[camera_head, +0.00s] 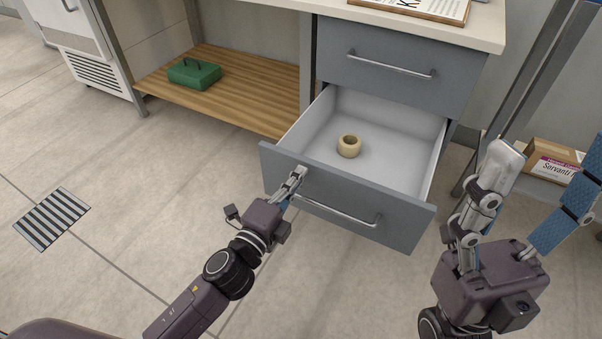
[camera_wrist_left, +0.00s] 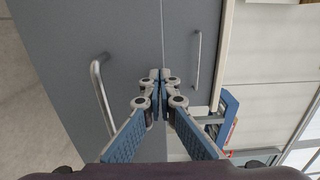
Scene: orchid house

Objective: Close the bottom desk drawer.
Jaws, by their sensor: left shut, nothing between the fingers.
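The bottom desk drawer (camera_head: 345,198) is pulled out, with a grey front, a bar handle and a pale interior. A roll of tan tape (camera_head: 349,146) lies inside it. My left gripper (camera_head: 299,171) is shut and empty, its fingertips at the upper left part of the drawer front, near the handle's left end; I cannot tell whether they touch. In the left wrist view, the shut fingertips (camera_wrist_left: 161,76) are over the seam beside the grey front with the near handle (camera_wrist_left: 102,90). My right gripper (camera_head: 548,150) is open and empty, right of the drawer.
The top drawer (camera_head: 390,72) is closed under the pale desktop (camera_head: 440,27). A green case (camera_head: 194,73) lies on the wooden shelf (camera_head: 240,103) to the left. A cardboard box (camera_head: 550,165) sits at the right. The floor in front of the drawer is clear, with a grate (camera_head: 52,218) set in it.

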